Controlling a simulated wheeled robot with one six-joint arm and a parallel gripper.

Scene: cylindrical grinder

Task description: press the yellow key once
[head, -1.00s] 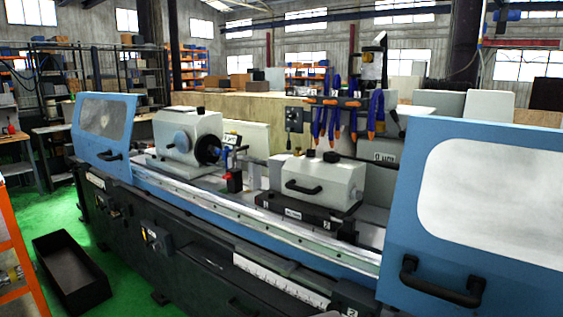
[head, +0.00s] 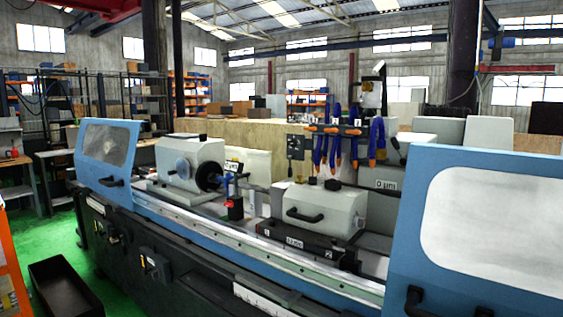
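A long cylindrical grinder (head: 185,241) with blue sides and a dark base fills the head view. A small dark control box (head: 155,267) with a knob is on the front of the base at the lower left. A grey box with round controls (head: 295,147) is on the back of the machine. The markings on both are too small to read. My gripper is not in view.
Blue doors with windows stand at the left (head: 104,160) and right (head: 475,230) of the grinder. A black open bin (head: 62,290) is on the green floor at the lower left. An orange rack (head: 10,262) is at the left edge.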

